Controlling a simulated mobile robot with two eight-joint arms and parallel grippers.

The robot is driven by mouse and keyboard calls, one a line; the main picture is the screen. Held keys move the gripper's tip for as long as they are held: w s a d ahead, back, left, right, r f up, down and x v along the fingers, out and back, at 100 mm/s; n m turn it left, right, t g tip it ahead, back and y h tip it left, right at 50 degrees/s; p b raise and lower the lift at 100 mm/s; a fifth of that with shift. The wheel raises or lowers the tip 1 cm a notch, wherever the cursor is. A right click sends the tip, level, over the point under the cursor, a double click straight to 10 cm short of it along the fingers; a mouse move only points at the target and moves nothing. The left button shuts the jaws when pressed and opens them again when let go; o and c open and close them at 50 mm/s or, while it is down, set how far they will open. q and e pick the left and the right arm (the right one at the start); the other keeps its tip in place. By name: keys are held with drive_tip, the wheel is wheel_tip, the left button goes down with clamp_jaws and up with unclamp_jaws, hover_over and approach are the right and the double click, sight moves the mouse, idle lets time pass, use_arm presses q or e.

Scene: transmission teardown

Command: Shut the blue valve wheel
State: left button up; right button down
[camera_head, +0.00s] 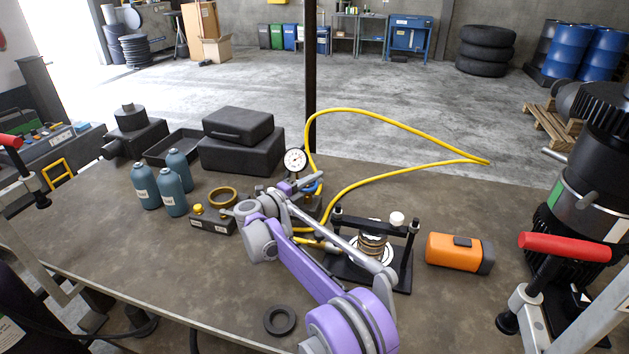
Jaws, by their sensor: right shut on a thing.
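The blue valve wheel (316,189) is a small blue piece below the round white pressure gauge (295,160), near the table's middle. The yellow hose (345,187) runs close by it. My right gripper (311,184) reaches it from the front, past its own purple and grey arm, and is shut on the wheel. The fingers and wrist cover most of the wheel and part of the dark valve block, so its turn position cannot be told. My left gripper is not in view.
Left of the arm stand several teal bottles (173,196), a brass ring (223,196) and black cases (241,152). Right of it are a small black press (400,270), an orange box (454,252) and a red-handled clamp (565,246). A dark ring (279,320) lies at the front edge.

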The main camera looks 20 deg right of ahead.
drive_tip(key=c, duration=1.1)
unclamp_jaws()
drive_tip(key=shift+c, duration=0.2)
drive_tip(key=b+v, duration=0.1)
drive_tip(key=v, duration=0.9)
drive_tip(key=shift+s+a, duration=0.2)
drive_tip(key=shift+a, duration=0.15)
